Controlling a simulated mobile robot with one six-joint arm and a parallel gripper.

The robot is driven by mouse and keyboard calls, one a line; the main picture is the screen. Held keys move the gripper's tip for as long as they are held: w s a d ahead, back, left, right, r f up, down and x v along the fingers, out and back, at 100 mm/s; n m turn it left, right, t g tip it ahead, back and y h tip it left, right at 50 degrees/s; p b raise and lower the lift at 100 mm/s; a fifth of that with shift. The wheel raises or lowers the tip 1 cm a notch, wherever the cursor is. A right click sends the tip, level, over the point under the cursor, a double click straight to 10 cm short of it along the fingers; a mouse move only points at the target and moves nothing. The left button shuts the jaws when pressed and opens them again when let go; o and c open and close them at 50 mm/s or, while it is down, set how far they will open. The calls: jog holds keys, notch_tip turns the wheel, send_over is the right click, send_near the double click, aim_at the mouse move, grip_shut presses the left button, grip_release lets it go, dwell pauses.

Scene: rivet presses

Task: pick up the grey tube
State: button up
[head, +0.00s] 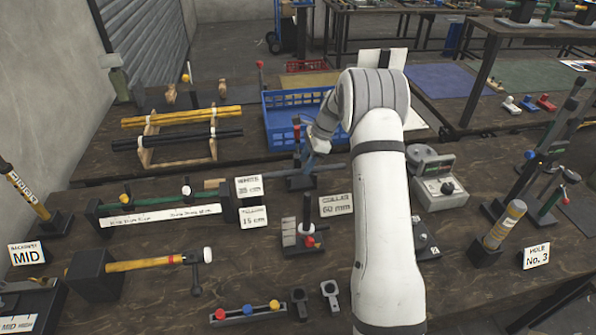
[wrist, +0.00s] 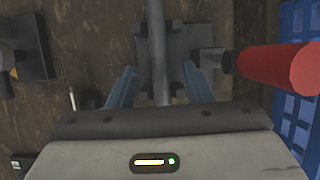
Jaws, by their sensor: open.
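The grey tube (wrist: 157,45) runs between the two fingers of my gripper (wrist: 160,84) in the wrist view, with a visible gap on each side. My gripper is open, and its fingers straddle the tube without closing on it. Below the tube is a dark block-like fixture (wrist: 200,38). In the head view the grey tube (head: 333,168) lies roughly level over a small stand, and my gripper is above it, partly hidden by my wrist. The tube's near end is hidden behind my gripper's body in the wrist view.
A red handle (wrist: 278,69) stands close right of my gripper in the wrist view, with a blue crate (wrist: 299,110) beyond. In the head view, the blue crate (head: 275,128) is behind, sign cards (head: 336,205) stand in front, and a grey device (head: 437,180) is to the right.

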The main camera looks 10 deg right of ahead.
jog(key=x, duration=0.2)
jog(key=shift+a+f, duration=0.2)
jog(key=shift+c, duration=0.5)
grip_shut()
